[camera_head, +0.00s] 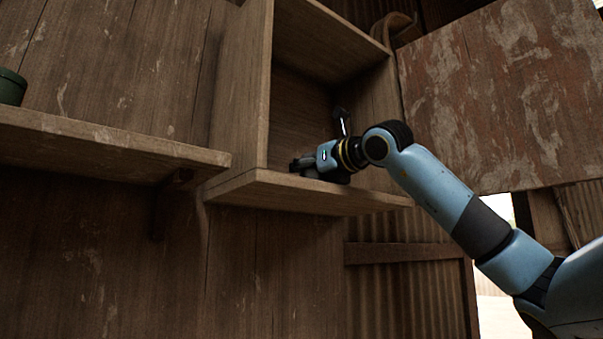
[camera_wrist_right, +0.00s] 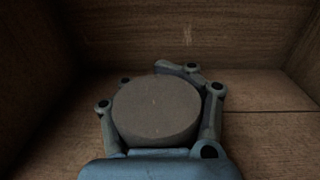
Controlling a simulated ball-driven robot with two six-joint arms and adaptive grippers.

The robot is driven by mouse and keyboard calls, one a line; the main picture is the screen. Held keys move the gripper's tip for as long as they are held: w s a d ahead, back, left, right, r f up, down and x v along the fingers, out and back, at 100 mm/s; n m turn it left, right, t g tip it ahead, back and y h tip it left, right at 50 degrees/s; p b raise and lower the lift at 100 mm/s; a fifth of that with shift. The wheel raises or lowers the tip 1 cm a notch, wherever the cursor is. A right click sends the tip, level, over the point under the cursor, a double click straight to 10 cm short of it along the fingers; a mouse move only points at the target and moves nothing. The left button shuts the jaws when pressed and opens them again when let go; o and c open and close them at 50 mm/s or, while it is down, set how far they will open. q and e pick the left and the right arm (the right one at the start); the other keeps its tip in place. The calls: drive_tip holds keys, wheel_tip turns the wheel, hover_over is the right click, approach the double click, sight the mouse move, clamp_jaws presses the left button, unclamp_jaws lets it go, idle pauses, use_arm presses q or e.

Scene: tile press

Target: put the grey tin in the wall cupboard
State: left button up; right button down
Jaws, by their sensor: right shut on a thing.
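The wooden wall cupboard (camera_head: 262,185) stands open in the head view, its door (camera_head: 505,95) swung out to the right. My right gripper (camera_head: 303,164) is inside it, low over the cupboard floor near the front left. In the right wrist view the gripper's fingers (camera_wrist_right: 163,95) are closed around the round grey tin (camera_wrist_right: 157,110), whose flat top faces the camera. The cupboard floor (camera_wrist_right: 265,125) and back wall lie around it. I cannot tell whether the tin touches the floor. In the head view the tin is hard to make out at the gripper. My left gripper is out of view.
A wooden shelf (camera_head: 110,145) runs along the wall left of the cupboard, with a dark green container (camera_head: 11,87) at its far left. The cupboard's side walls stand close on either side. Free floor shows right of the tin inside.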

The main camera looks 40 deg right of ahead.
drive_tip(key=shift+a, duration=0.1)
drive_tip(key=c, duration=0.6)
unclamp_jaws()
drive_tip(key=shift+o, duration=0.2)
drive_tip(key=s+b, duration=0.6)
drive_tip(key=s, duration=0.1)
drive_tip(key=s+b, duration=0.4)
drive_tip(key=shift+a+f, duration=0.1)
drive_tip(key=shift+a, duration=0.25)
drive_tip(key=shift+s+r, duration=0.2)
drive_tip(key=shift+s, duration=0.3)
